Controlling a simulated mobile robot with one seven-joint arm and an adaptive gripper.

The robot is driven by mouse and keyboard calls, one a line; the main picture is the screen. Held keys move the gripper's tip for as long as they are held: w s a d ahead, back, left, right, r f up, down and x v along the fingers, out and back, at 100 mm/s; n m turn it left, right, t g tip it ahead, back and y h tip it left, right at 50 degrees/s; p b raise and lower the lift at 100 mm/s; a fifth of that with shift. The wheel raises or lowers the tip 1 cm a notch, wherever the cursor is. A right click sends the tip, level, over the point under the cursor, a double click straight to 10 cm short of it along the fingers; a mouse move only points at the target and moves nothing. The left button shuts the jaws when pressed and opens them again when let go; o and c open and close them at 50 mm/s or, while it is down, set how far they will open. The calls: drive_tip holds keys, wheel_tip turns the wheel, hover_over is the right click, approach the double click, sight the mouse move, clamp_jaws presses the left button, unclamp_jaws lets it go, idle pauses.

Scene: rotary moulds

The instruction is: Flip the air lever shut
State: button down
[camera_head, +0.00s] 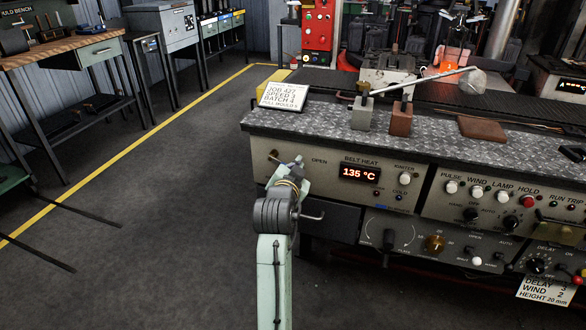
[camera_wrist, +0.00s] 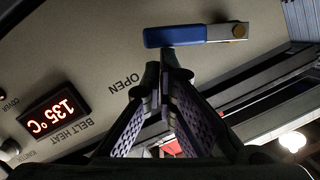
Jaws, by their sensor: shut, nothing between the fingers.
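The air lever (camera_wrist: 190,35) has a blue grip and a metal end with a brass pivot in the wrist view. It lies nearly level across the cream panel, its blue end towards the OPEN label (camera_wrist: 124,83). My gripper (camera_wrist: 165,58) is shut and empty, its fingertips close to the lower edge of the blue grip in that picture. I cannot tell if they touch it. In the head view my gripper (camera_head: 296,164) is at the panel's left end, beside the OPEN label (camera_head: 319,161), and hides most of the lever.
The belt heat display (camera_head: 359,173) reads 135 °C, right of my gripper. A row of knobs (camera_head: 476,195) is further right. A job card (camera_head: 283,96) stands on the patterned top (camera_head: 325,119) above. The floor (camera_head: 170,230) to the left is open.

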wheel_tip(320, 180, down, 6)
drive_tip(key=a+m+t+y+b, duration=0.1)
drive_tip(key=a+m+t+b, duration=0.1)
drive_tip(key=m+b, duration=0.6)
drive_tip(key=w+b, duration=0.1)
drive_tip(key=b, duration=0.1)
drive_tip(key=shift+a+f+m+y+b, duration=0.15)
drive_tip(key=shift+a+m+y+b, duration=0.15)
drive_tip(key=shift+y, duration=0.1)
drive_tip(key=shift+d, duration=0.15)
